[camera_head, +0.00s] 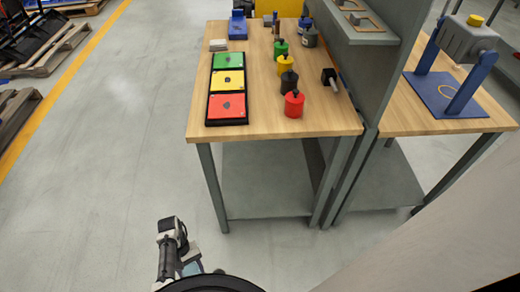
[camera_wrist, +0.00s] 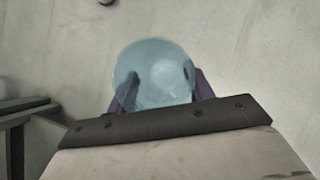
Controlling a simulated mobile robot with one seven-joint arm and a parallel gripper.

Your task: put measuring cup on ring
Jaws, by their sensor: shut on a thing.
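A translucent pale-blue round object, seemingly the measuring cup (camera_wrist: 152,72), sits between the purple fingers of my gripper (camera_wrist: 158,95) in the wrist view. My gripper is shut on it, over the grey floor. A pale-blue patch that looks like the cup (camera_head: 192,268) shows low in the head view beside my arm; my gripper is mostly hidden there. A thin yellow ring (camera_head: 450,92) lies on the blue base plate of a blue-legged stand on the right-hand table. The ring is far up and to the right of my gripper.
A wooden workbench (camera_head: 262,110) holds a tray with green, yellow and red pads (camera_head: 227,108) and several coloured weights. A grey upright panel (camera_head: 385,80) separates it from the right-hand table (camera_head: 425,120). A pale surface (camera_head: 440,230) fills the lower right.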

